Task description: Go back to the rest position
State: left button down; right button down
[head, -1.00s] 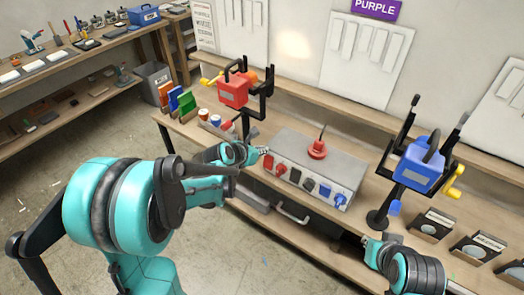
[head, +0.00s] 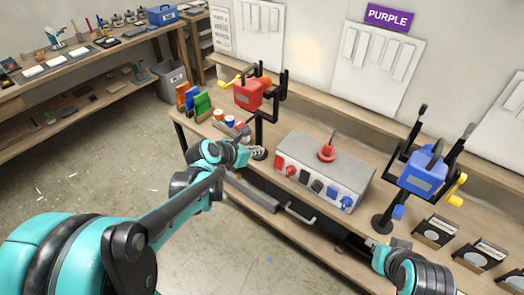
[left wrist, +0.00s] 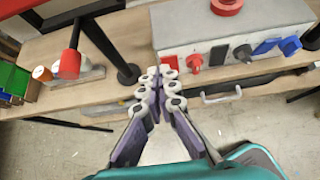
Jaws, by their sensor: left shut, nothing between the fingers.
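My left gripper (head: 257,153) is shut and empty at the left end of the grey socket box (head: 322,160), near its red socket. In the left wrist view its fingers (left wrist: 161,76) are together, in front of the bench edge, with nothing between them. The box carries a red knob (head: 326,152) on top and red, black and blue fittings on its front. My right arm shows at the lower right; its gripper (head: 377,247) is small and partly hidden at the bench's front edge, so its jaws are unclear.
A red device (head: 248,95) on a black stand is just behind my left gripper. A blue device (head: 423,173) stands at the right. Coloured bins (head: 195,102) and small cups (head: 229,121) are at the bench's left end. The floor (head: 110,160) at left is open.

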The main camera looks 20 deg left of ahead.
pick_arm(q)
jog(key=shift+s+a+r, duration=0.1)
jog(key=shift+r, duration=0.1)
dwell(0.3)
jog(key=s+d+f+m+g+y+b, duration=0.1)
jog(key=s+f+m+b, duration=0.2)
jog(key=s+m, duration=0.7)
jog(key=s+d+f+m+g+y+b, duration=0.2)
jog(key=s+m, duration=0.9)
jog(key=m, duration=1.1)
notch_tip(320, 180, down, 4)
jog(key=b, duration=0.2)
jog(key=shift+y+b, duration=0.3)
